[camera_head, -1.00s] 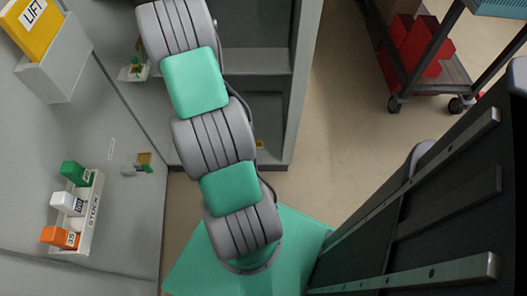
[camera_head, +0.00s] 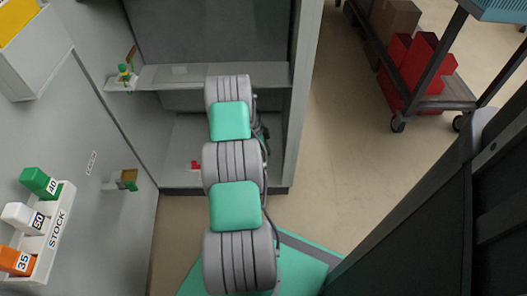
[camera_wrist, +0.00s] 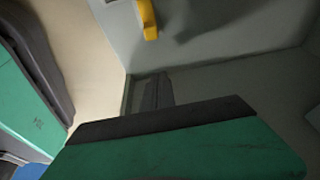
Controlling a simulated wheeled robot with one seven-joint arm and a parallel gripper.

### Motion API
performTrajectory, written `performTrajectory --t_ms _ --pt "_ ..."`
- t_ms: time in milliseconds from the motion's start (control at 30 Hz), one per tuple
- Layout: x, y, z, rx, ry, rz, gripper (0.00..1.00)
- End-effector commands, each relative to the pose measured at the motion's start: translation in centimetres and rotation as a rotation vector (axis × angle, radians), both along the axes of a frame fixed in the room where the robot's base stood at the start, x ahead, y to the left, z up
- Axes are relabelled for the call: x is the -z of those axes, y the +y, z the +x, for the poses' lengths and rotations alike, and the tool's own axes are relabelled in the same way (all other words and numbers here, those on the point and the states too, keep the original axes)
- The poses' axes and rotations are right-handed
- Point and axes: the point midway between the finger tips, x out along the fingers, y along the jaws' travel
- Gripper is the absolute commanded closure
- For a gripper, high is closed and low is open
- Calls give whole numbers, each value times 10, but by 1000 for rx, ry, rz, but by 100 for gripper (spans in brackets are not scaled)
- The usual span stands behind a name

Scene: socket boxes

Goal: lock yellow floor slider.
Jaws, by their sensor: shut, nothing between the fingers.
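A yellow piece (camera_wrist: 148,20), likely the floor slider's handle, shows at the top of the wrist view against a grey surface. It is cut off by the frame edge, and I cannot tell its locked state. In the head view my arm seems to hide it. My gripper (camera_wrist: 152,92) shows as a dark grey tip beyond a green and black part of mine in the wrist view. It is shut and empty, apart from the yellow piece. In the head view it is hidden behind my arm links.
The grey cabinet (camera_head: 299,100) has shelves with a green-yellow fitting (camera_head: 124,76) and a red part (camera_head: 195,165). A stock rack (camera_head: 60,215) with numbered blocks is at left. A cart (camera_head: 440,95) with red bins stands at upper right. Floor is clear between.

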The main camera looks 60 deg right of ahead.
Motion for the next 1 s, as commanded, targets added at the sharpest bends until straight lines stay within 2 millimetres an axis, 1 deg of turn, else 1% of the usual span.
performTrajectory --t_ms 33,200,300,333,400,533,667,1000 --pt "17 -1 -4 1 1 2 100" --pt "53 -7 -15 0 1 2 100" --pt "70 -9 -18 -2 0 0 100" --pt "66 -6 -9 -7 -2 -1 100" --pt "65 0 2 -6 -1 -2 100" --pt "64 6 14 -3 0 -1 100" --pt "62 8 17 -2 0 0 100" --pt "60 10 15 -2 0 0 100"
